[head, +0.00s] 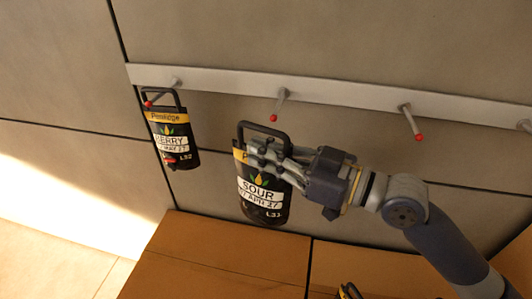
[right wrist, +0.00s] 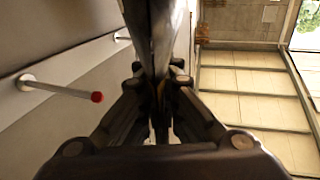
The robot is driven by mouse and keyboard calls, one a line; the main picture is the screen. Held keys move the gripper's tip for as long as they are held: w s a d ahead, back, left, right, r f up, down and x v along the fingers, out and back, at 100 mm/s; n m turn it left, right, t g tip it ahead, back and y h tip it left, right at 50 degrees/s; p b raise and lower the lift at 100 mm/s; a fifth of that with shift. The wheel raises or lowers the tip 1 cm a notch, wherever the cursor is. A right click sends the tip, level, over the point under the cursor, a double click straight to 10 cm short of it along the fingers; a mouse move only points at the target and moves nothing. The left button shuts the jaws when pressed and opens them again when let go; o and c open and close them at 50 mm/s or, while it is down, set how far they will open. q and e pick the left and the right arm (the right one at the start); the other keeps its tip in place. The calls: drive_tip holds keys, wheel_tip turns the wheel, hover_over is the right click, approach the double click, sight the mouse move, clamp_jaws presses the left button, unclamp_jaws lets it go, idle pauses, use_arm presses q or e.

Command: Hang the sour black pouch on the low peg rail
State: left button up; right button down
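The sour black pouch (head: 262,200) has a yellow band, a white "SOUR" label and a black loop handle at its top. My right gripper (head: 262,158) is shut on its upper part and holds it upright in the air before the wall. In the right wrist view the fingers (right wrist: 160,100) close on the dark pouch (right wrist: 155,35). The low peg rail (head: 345,95) is a pale strip with several red-tipped pegs. One bare peg (head: 279,105) is just above the pouch's handle; the handle looks apart from it.
A black "BERRY" pouch (head: 173,137) hangs on the leftmost peg.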

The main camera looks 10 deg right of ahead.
drive_tip(key=shift+w+d+b, duration=0.25)
drive_tip(key=shift+w+b, duration=0.1)
drive_tip(key=shift+w, duration=0.25)
drive_tip(key=w, duration=0.1)
drive_tip(key=w+d+b, duration=0.1)
drive_tip(key=w, duration=0.1)
drive_tip(key=shift+w+d+f+b, duration=0.1)
drive_tip(key=shift+w+d+b, duration=0.15)
drive_tip(key=shift+b, duration=0.1)
drive_tip(key=shift+w+d+b, duration=0.35)
drive_tip(key=shift+b, duration=0.1)
